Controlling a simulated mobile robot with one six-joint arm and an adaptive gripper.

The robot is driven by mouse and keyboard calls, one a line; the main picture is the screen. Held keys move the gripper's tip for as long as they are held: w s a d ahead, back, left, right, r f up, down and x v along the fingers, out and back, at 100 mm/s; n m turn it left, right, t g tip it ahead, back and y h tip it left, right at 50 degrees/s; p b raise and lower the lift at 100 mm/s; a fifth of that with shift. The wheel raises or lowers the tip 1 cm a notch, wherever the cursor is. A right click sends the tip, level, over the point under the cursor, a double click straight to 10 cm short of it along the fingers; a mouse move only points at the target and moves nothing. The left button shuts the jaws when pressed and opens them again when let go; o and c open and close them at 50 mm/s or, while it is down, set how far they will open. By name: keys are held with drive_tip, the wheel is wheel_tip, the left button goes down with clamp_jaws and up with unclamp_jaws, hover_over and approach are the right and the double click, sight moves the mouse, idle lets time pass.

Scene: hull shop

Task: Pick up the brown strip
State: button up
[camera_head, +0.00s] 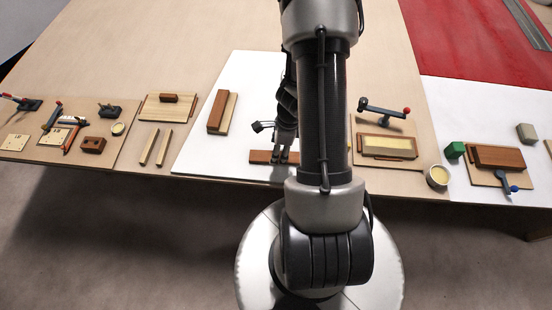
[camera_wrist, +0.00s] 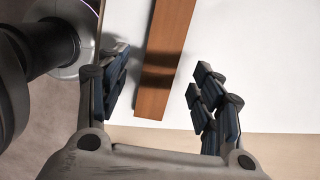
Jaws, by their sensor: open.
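The brown strip (camera_wrist: 165,60) lies flat on the white sheet near the table's front edge. In the wrist view it runs lengthwise between the two fingers of my gripper (camera_wrist: 160,98). The fingers are open, with a gap on each side of the strip, wider on the right. Their shadow falls across the strip. In the head view my gripper (camera_head: 282,155) is over the strip (camera_head: 260,156), and my arm hides the strip's right part. I cannot tell the exact height of the fingertips above the sheet.
On the white sheet (camera_head: 235,80), a brown-and-tan block pair (camera_head: 221,112) lies to the left. Two light strips (camera_head: 155,147) lie further left. A clamp (camera_head: 383,110) and a board with a pale block (camera_head: 387,145) sit right of my arm. A cup (camera_head: 437,177) stands near the front edge.

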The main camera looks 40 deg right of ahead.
drive_tip(key=f, duration=0.1)
drive_tip(key=f+b, duration=0.2)
drive_tip(key=shift+w+a+f, duration=0.1)
drive_tip(key=shift+w+f, duration=0.15)
drive_tip(key=shift+f, duration=0.15)
drive_tip(key=shift+r, duration=0.1)
drive_tip(key=shift+c, duration=0.2)
drive_tip(key=c, duration=1.1)
drive_tip(key=shift+r, duration=0.1)
drive_tip(key=shift+c, duration=0.2)
